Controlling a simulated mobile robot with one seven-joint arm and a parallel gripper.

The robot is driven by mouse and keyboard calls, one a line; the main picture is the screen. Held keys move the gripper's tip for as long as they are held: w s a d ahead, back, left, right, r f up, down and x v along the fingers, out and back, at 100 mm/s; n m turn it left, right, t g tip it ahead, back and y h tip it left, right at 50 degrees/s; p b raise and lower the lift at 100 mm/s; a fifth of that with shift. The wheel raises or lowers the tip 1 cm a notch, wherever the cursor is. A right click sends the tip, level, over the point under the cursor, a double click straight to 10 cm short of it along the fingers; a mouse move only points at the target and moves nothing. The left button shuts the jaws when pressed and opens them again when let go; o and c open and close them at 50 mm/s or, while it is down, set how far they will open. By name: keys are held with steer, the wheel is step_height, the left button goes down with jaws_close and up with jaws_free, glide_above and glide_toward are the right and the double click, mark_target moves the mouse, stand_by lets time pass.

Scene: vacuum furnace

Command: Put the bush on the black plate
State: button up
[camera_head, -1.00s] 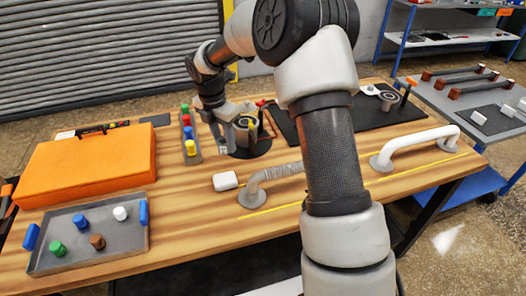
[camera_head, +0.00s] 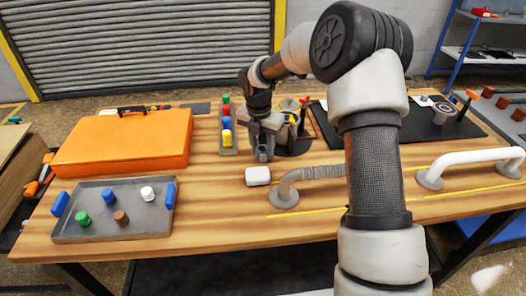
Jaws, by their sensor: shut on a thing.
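My gripper (camera_head: 264,146) points down over the middle of the wooden table, beyond the white block. It is shut on a small grey part, which I take to be the bush (camera_head: 264,154); the fingers hide much of it. A round black plate (camera_head: 294,147) lies just right of the gripper, partly hidden by it and by items at its back. A larger black rectangular plate (camera_head: 392,124) lies farther right, partly behind my arm, with a grey cylindrical part (camera_head: 443,112) on it.
A white block (camera_head: 258,176) and a grey handle (camera_head: 305,177) stand in front of the gripper. A narrow tray (camera_head: 229,152) of coloured pegs is left, beside an orange case (camera_head: 125,143). A grey tray (camera_head: 110,234) is front left; a white handle (camera_head: 470,161) is right.

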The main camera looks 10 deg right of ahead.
steer(key=shift+f, duration=0.2)
steer(key=o, duration=1.3)
